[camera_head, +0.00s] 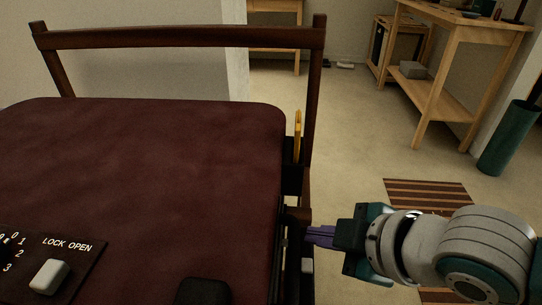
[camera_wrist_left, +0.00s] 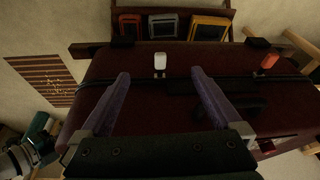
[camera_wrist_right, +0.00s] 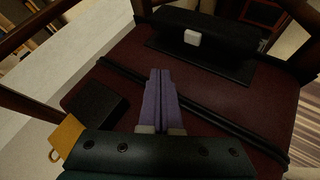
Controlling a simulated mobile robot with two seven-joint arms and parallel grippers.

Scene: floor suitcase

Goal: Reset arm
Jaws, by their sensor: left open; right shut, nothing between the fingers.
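A dark red suitcase (camera_head: 140,170) fills the left of the head view, closed, with a black panel marked LOCK OPEN and a pale slider (camera_head: 49,277) at its front left. My right gripper (camera_head: 312,236) points left at the suitcase's right side; whether it touches is unclear. In the right wrist view its purple fingers (camera_wrist_right: 158,73) are together and empty. My left gripper (camera_wrist_left: 160,73) is outside the head view. In the left wrist view its purple fingers are apart over the suitcase (camera_wrist_left: 180,60), with nothing between them.
A dark wooden frame (camera_head: 180,38) rises behind the suitcase. A striped mat (camera_head: 425,188) lies on the floor at right. A wooden table (camera_head: 460,25) and a green cylinder (camera_head: 508,138) stand back right. Floor between frame and table is mostly clear.

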